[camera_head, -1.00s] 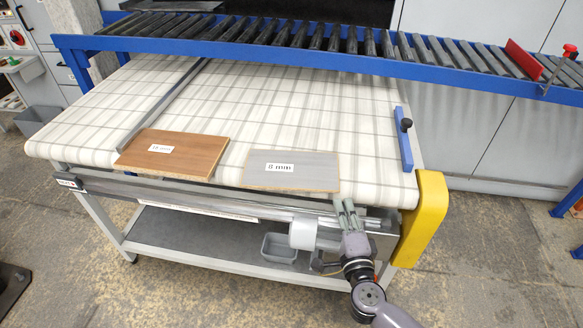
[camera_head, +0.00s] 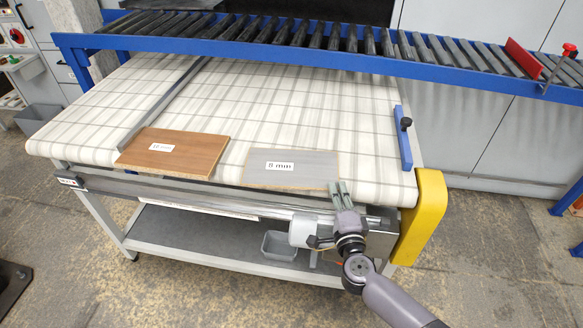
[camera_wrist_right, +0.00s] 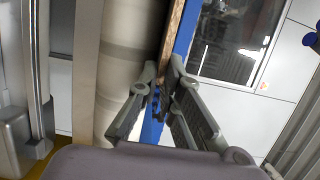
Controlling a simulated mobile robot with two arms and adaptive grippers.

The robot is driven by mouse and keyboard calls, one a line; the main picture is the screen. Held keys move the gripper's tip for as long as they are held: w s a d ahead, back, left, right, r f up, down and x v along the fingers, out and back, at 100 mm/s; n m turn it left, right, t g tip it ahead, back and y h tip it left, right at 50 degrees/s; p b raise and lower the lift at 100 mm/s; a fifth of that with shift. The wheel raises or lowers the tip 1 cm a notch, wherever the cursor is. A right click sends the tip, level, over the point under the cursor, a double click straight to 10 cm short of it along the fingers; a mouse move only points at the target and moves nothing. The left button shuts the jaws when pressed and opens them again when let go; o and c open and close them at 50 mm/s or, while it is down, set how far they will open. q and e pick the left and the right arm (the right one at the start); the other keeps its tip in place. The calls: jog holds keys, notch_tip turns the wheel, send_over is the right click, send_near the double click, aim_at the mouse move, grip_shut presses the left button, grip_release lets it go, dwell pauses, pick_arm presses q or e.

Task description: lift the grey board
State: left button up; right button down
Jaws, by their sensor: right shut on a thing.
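The grey board (camera_head: 292,176), with an "8 mm" label, is at the front edge of the checked belt table (camera_head: 370,150). My right gripper (camera_head: 335,184) is at its front right corner, shut on the board's edge. In the right wrist view the board's thin brown edge (camera_wrist_right: 172,35) runs between the fingers of my right gripper (camera_wrist_right: 162,68). I cannot tell any gap between the board and the belt. My left gripper is not in view.
A brown board (camera_head: 174,152) with a label lies to the left of the grey one. A blue-framed roller conveyor (camera_head: 300,45) runs along the back. A yellow guard (camera_head: 430,210) covers the table's right end. The belt behind the boards is clear.

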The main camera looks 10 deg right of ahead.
jog(key=shift+r, duration=0.15)
dwell(0.4)
notch_tip(320, 180, up, 26)
jog(key=p, duration=1.4)
jog(key=shift+p, duration=0.3)
